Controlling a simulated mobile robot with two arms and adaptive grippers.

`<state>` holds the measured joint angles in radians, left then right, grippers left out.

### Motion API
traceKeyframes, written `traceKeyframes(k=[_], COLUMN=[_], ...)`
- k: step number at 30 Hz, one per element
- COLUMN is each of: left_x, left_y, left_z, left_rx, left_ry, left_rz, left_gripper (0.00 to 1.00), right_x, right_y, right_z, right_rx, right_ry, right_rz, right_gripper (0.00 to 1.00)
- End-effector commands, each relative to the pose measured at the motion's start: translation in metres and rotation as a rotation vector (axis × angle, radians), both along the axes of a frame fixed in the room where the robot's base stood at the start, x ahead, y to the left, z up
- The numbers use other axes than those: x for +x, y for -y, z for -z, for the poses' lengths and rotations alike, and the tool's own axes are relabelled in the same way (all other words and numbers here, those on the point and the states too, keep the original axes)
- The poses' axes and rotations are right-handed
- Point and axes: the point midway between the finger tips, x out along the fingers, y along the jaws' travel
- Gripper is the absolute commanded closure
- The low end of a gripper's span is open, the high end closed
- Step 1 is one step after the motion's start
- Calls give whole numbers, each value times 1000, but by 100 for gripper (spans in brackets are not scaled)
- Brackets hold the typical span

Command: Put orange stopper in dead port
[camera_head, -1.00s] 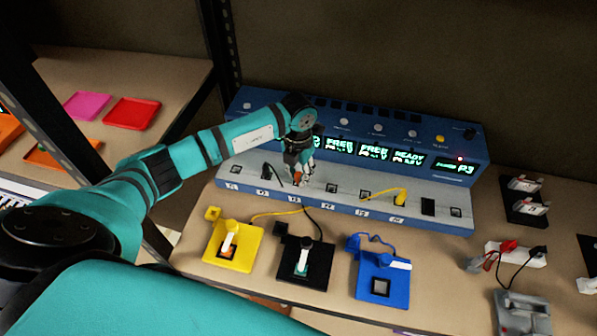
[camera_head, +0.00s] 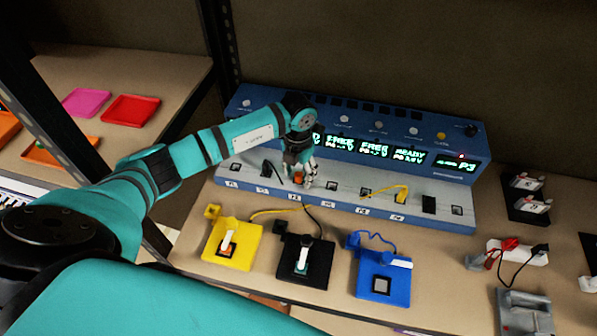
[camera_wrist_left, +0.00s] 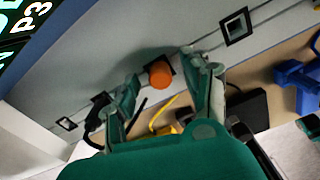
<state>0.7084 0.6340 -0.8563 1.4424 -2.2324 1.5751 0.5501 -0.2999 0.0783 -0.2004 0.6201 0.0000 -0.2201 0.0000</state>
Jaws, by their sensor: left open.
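The orange stopper (camera_head: 298,178) stands at the port behind the label that appears to read P3, on the grey ledge of the blue freeze dryer (camera_head: 345,205). Its round orange top (camera_wrist_left: 160,74) shows in the left wrist view; whether it is fully seated is hidden. My left gripper (camera_head: 300,176) is open, low over that port. In the left wrist view its two fingers (camera_wrist_left: 164,70) stand on either side of the stopper, apart from each other. The dryer's right display (camera_head: 457,164) reads P3. My right gripper is not in view.
A black plug (camera_head: 267,170) is left of the stopper and a yellow plug (camera_head: 401,193) is to the right on the ledge. Yellow (camera_head: 240,256), black (camera_head: 318,268) and blue (camera_head: 383,285) bases with cords stand in front. Square openings line the ledge.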

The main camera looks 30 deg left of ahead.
Motion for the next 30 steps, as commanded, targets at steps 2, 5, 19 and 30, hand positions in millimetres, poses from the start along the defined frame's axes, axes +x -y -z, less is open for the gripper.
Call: traceKeyframes(k=[2,5,19,30], left_x=[0,0,1,0], left_y=[0,0,-1,-1], left_z=[0,-3,-89,-120], left_rx=[0,0,1,0], left_ry=[0,1,4,0], left_rz=[0,0,1,0], left_gripper=[51,51,51,51], right_x=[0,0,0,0], right_y=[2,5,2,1], right_z=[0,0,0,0], right_rx=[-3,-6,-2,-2], right_ry=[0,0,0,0], right_rz=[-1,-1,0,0], right_gripper=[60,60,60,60])
